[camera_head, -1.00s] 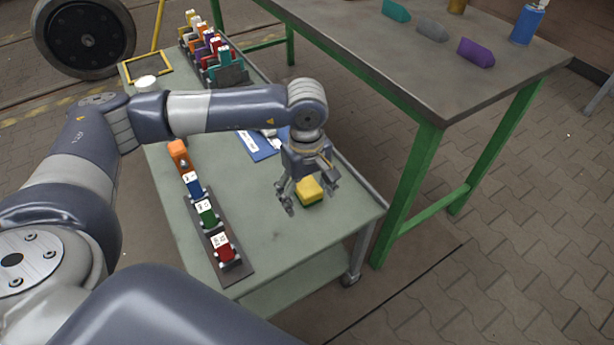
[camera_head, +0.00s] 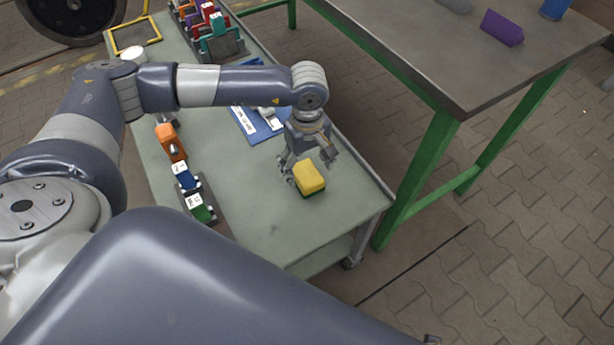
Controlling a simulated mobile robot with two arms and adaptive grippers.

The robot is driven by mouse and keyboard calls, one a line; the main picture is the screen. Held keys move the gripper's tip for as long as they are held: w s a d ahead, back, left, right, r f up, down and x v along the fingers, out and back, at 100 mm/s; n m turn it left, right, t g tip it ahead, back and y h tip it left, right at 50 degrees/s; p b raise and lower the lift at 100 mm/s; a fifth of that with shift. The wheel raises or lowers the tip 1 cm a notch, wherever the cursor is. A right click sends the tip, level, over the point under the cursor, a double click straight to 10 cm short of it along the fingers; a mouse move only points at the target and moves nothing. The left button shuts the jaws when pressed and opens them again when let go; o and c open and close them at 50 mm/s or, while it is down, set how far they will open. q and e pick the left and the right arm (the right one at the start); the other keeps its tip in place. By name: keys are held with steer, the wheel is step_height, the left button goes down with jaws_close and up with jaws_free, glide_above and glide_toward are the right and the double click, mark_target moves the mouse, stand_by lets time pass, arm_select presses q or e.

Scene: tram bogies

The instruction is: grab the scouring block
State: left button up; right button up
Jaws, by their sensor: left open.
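The scouring block (camera_head: 311,177) is yellow on top with a dark green underside. It rests on the grey-green cart top (camera_head: 262,218) near its right front part. My left gripper (camera_head: 309,173) is open, pointing down at the block from behind it. Its fingers are spread near the block's left and far right sides. I cannot tell whether a finger touches it. My right gripper is not in view.
A rack of orange, blue and green blocks (camera_head: 186,180) lies left on the cart. A blue labelled tray (camera_head: 257,125) is behind the gripper. A higher grey table (camera_head: 440,52) with green legs stands right, with a purple block (camera_head: 502,28).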

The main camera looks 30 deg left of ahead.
mark_target(305, 171)
arm_select(q)
steer(key=f, duration=0.4)
steer(key=shift+w+a, duration=0.25)
steer(key=shift+a, duration=0.15)
steer(key=shift+f, duration=0.2)
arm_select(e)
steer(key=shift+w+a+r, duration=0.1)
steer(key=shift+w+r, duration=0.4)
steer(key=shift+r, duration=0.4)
arm_select(q)
steer(key=shift+c, duration=0.5)
steer(key=c, duration=1)
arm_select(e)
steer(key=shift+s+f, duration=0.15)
arm_select(q)
steer(key=shift+r, duration=0.15)
steer(key=shift+c, duration=0.2)
